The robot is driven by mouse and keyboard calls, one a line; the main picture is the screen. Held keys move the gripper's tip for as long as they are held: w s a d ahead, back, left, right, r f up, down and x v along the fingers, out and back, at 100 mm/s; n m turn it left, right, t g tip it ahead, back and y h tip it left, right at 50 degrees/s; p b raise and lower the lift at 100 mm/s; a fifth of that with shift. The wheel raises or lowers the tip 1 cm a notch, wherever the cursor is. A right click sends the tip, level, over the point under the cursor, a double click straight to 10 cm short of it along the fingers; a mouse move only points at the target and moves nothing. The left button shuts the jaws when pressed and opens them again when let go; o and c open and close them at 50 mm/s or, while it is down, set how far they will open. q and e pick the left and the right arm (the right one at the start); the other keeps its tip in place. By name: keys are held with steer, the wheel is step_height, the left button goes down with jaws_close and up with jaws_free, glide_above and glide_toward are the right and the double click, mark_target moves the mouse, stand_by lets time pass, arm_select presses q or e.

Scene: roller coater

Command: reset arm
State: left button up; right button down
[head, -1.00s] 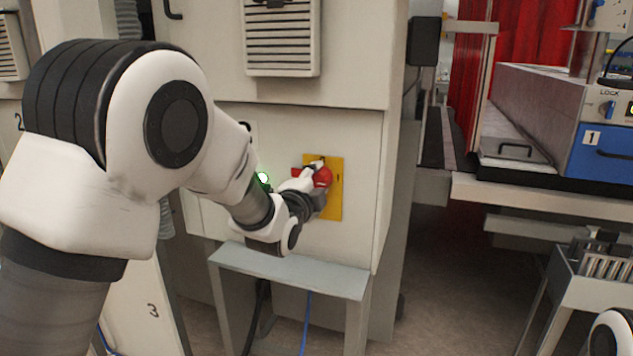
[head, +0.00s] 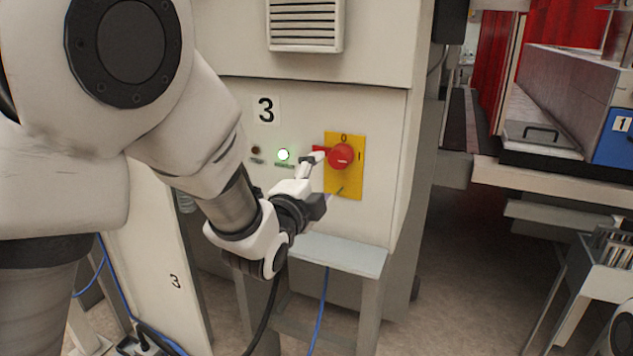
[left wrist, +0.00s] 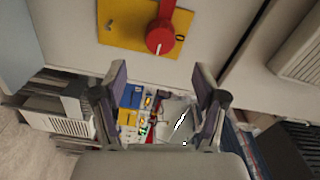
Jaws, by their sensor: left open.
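My left gripper (head: 328,174) is open and empty, just left of and below a red rotary knob (head: 341,156) on a yellow plate (head: 354,182). The plate is on the front of a pale cabinet marked 3. In the left wrist view, the knob (left wrist: 161,38) and plate (left wrist: 120,22) show at the top, beyond the spread fingertips (left wrist: 161,78) and apart from them. The knob's red handle points left in the head view.
A lit green-white lamp (head: 283,154) and a dark button (head: 256,150) sit left of the plate. A grey stand (head: 345,255) is below the gripper. Blue and black cables hang near it. A conveyor machine (head: 560,110) stands at the right, with floor between.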

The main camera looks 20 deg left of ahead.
arm_select(q)
steer(key=shift+s, duration=0.6)
step_height(320, 180, down, 21)
steer(key=s+a+g, duration=0.1)
steer(key=s+g, duration=0.1)
steer(key=g, duration=0.3)
steer(key=s+a+f+n+g, duration=0.1)
steer(key=s+f+n+g, duration=0.15)
steer(key=s+f, duration=0.55)
steer(key=s+a+f+n+g, duration=0.1)
steer(key=s+f+g, duration=0.2)
steer(key=f, duration=0.9)
steer(key=s+f+n+g, duration=0.4)
steer(key=s+n, duration=0.2)
steer(key=s, duration=0.4)
steer(key=s+f+n+g, duration=0.3)
steer(key=s+f+n, duration=0.2)
steer(key=s, duration=0.5)
steer(key=shift+s+a+f+n+g, duration=0.2)
steer(key=shift+s+a+n+g, duration=0.2)
steer(key=shift+n, duration=0.55)
